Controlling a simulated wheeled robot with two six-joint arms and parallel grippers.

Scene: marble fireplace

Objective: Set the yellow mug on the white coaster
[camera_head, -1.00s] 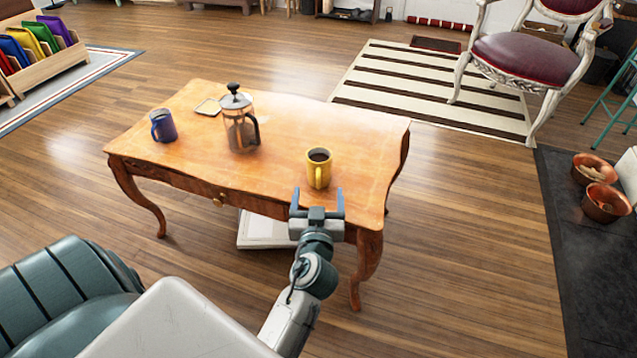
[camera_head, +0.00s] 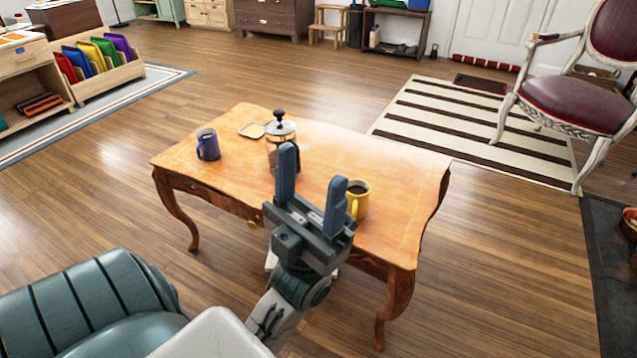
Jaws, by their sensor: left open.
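The yellow mug (camera_head: 359,203) with dark contents stands upright on the wooden table, toward its right front. Its left side is partly hidden behind a finger of my left gripper (camera_head: 311,190). That gripper is open and empty, its two fingers pointing up in the picture, in front of the mug; I cannot tell whether a finger touches it. The white coaster (camera_head: 252,130) lies bare near the table's back left, left of the French press. My right gripper is out of view.
The French press (camera_head: 281,135) stands between the coaster and the mug, its lower part behind a gripper finger. A blue-purple mug (camera_head: 208,145) stands at the table's left. The table (camera_head: 390,170) is clear toward its back right.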

